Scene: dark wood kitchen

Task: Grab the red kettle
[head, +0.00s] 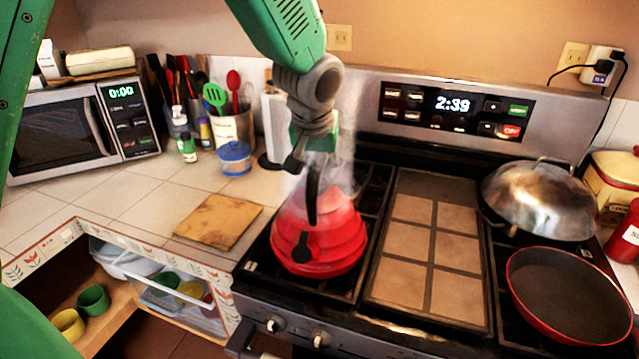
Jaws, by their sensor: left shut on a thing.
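The red kettle (318,246) sits on the left burners of the stove, upright, with a black knob-like part on its front. My left gripper (308,172) reaches down from above to the top of the kettle and is shut on it, at what looks like its dark handle. The gripper hides much of the kettle's top, and a pale blur around it makes the exact finger contact hard to see. My right gripper is not in view.
The stove griddle (405,262) lies right of the kettle. A red pan (570,290) and a domed metal lid (540,198) stand farther right. A wooden board (217,221), a blue-lidded container (235,158), a utensil crock (233,128) and a microwave (60,135) are on the left.

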